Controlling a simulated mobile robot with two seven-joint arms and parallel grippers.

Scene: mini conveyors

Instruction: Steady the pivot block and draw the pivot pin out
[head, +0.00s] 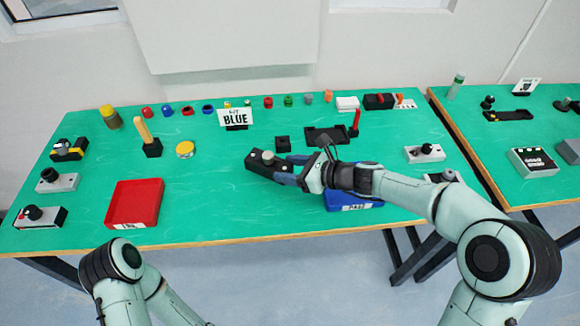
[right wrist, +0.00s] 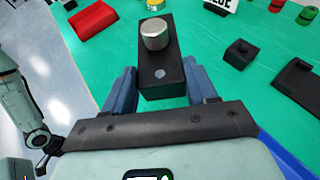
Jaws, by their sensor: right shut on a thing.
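The pivot block (head: 256,165) is a dark, oblong block near the middle of the green table. The pivot pin (head: 268,157), a short silver cylinder, stands up from its top. In the right wrist view the pin (right wrist: 154,34) sits at the far end of the block (right wrist: 160,60), with a small grey disc at the near end. My right gripper (head: 292,174) is shut on the near end of the block, one blue finger on each side. I cannot tell whether the block touches the table. My left arm shows at bottom left; its gripper is not in view.
A red tray (head: 134,203) lies to the left and a blue tray (head: 352,205) is partly under my right arm. A small black block (head: 282,144) and a black tray (head: 325,134) lie behind. A "BLUE" sign (head: 235,118) stands near the back. Table between red tray and block is clear.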

